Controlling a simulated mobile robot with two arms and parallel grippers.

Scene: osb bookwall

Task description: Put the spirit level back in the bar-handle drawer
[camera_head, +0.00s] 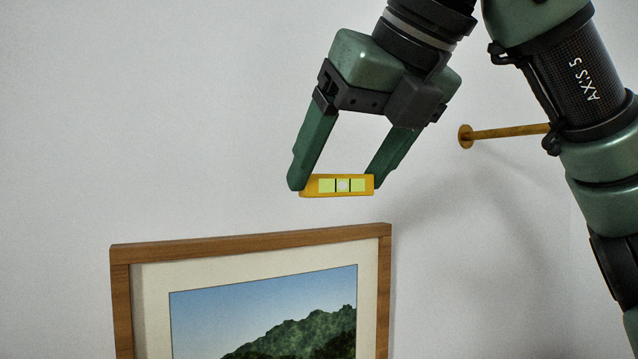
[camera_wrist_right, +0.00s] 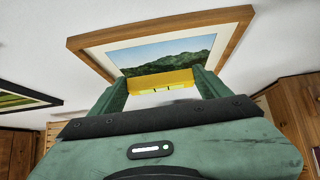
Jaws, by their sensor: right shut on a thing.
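The spirit level (camera_head: 325,192) is a short yellow block with a pale green vial window. My right gripper (camera_head: 335,184) is shut on it, one finger at each end, and holds it up in front of the white wall, just above the framed picture in the head view. The spirit level also shows in the right wrist view (camera_wrist_right: 160,79), between the two green fingers. My left gripper is in neither view. I cannot make out a bar-handle drawer in these frames.
A wood-framed landscape picture (camera_head: 251,238) hangs on the wall below the gripper. A wooden peg (camera_head: 505,132) sticks out of the wall at the right, close to my arm. The wrist view shows a dark-framed picture (camera_wrist_right: 25,100) at left and wooden furniture (camera_wrist_right: 297,108) at right.

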